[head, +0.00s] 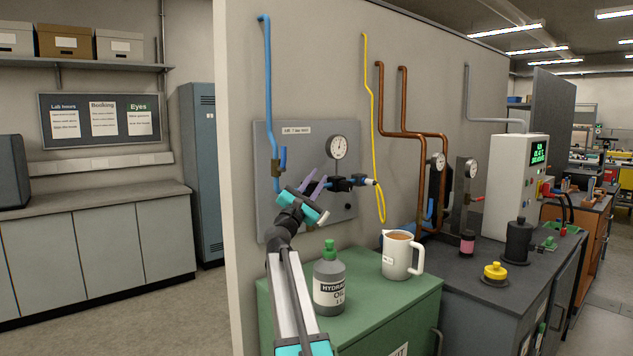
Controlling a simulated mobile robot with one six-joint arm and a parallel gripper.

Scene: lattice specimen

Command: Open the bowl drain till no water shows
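A grey air panel (258,150) hangs on the partition wall, with a round pressure gauge (338,146), a blue supply pipe (267,90) and a blue lever (283,158). Dark fittings (342,184) run to the right of my gripper. My gripper (315,180), with two purple fingers on a teal body, is raised in front of the panel. The fingers stand apart with nothing seen between them. I cannot make out the bowl, its drain or any water; my gripper covers part of the fittings. Whether the gripper touches them cannot be told.
Below the panel, a green cabinet (397,314) carries a grey bottle (329,283) with a green cap and a white mug (399,254) of brown liquid. A yellow hose (368,85) hangs right of the gauge. A dark bench (480,277) stands at right; open floor lies left.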

